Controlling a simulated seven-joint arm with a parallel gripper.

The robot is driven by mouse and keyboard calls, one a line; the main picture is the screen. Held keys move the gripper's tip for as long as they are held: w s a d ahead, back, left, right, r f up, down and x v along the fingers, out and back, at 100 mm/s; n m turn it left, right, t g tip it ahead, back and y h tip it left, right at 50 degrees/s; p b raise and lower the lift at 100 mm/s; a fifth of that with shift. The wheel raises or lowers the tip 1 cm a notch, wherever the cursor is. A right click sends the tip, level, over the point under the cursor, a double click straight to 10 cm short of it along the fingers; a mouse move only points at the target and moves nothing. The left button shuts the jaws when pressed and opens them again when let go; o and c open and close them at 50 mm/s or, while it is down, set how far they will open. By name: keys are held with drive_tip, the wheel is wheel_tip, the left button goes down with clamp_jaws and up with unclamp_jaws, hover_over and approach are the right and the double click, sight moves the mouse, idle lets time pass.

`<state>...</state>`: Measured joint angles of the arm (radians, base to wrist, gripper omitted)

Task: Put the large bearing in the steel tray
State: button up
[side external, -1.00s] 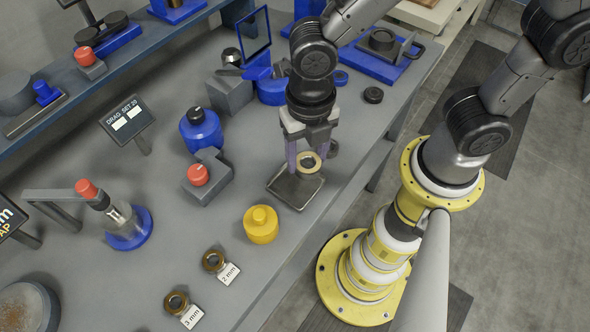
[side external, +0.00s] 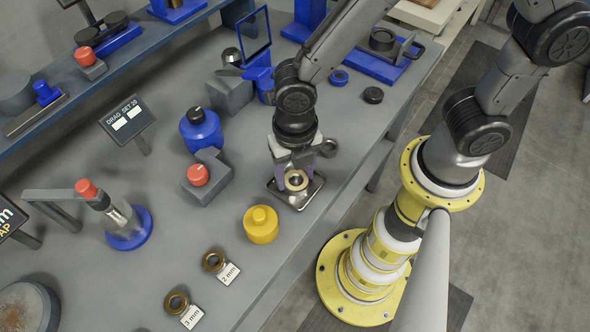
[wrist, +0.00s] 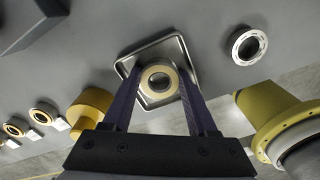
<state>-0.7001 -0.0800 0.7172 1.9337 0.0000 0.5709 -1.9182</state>
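A ring-shaped bearing (side external: 297,187) with a pale brass-coloured rim, which I take as the large bearing, is between the fingertips of my gripper (side external: 295,177). In the wrist view both fingertips (wrist: 160,74) close against opposite sides of the bearing (wrist: 158,67). The square, shallow steel tray (side external: 313,191) is directly below; the bearing lies within its outline in the wrist view, where the tray rim (wrist: 150,47) shows around it. Whether the bearing touches the tray floor cannot be told. My fingers point down and partly cover the tray.
A grey metal ring (side external: 328,148) lies just beyond the tray, to its right in the wrist view (wrist: 250,46). A yellow weight (side external: 261,224) stands front left of the tray. A grey block with red knob (side external: 208,178) stands left.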

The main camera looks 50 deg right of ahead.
drive_tip(key=shift+o, duration=0.6)
wheel_tip(320, 180, up, 12)
drive_tip(key=r, duration=0.1)
drive_tip(key=s+d+r+m+t, duration=0.2)
drive_tip(key=d+m, duration=0.4)
drive_tip(key=m, duration=0.4)
drive_tip(key=s+d+r+m+t, duration=0.1)
drive_tip(key=s+d+r+m, duration=0.1)
drive_tip(key=d+m, duration=0.5)
drive_tip(key=s+d+r+m+t, duration=0.2)
drive_tip(key=d+m, duration=0.4)
drive_tip(key=m, duration=0.7)
drive_tip(key=shift+s+d+r+t, duration=0.15)
drive_tip(key=shift+s+r+t, duration=0.15)
drive_tip(key=shift+r, duration=0.45)
